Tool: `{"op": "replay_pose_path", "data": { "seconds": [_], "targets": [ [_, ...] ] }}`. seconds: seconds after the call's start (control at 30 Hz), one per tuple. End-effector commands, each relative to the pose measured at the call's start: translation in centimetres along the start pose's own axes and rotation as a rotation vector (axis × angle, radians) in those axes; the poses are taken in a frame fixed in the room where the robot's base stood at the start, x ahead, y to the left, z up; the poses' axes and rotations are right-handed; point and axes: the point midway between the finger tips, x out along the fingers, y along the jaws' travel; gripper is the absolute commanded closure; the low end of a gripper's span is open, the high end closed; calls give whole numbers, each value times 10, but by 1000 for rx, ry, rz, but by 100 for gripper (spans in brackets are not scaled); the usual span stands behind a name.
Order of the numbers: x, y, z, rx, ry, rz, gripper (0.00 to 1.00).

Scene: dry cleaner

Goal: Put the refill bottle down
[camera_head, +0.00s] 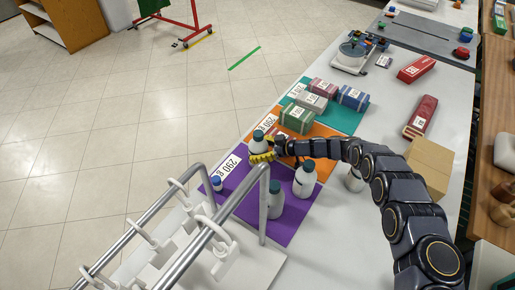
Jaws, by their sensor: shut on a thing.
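My gripper (268,156) is shut on a pale refill bottle with a dark green cap (258,135). The yellow fingers hide much of the bottle's body. The held bottle is over the left edge of the mats, near where the purple mat (246,197) meets the orange mat (324,132). I cannot tell whether its base touches the surface. A grey bottle (275,206) and a white bottle (304,184) stand upright on the purple mat. A small blue-capped item (217,184) is at its left edge, by a "290 g" label.
Wrapped bundles (298,119) lie by the orange and teal mats. A scale (351,56) stands beyond. A metal rail rack (165,225) borders the purple mat at lower left.

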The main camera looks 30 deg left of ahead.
Motion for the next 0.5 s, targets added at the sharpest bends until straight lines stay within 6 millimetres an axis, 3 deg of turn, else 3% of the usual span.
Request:
{"op": "replay_pose_path", "data": {
  "seconds": [0.07,0.1,0.17,0.5],
  "targets": [
    [1,0,1,0,1,-1,73],
    [2,0,2,0,1,-1,36],
    [1,0,2,-1,0,-1,10],
    [1,0,2,0,0,0,10]
  ]
}}
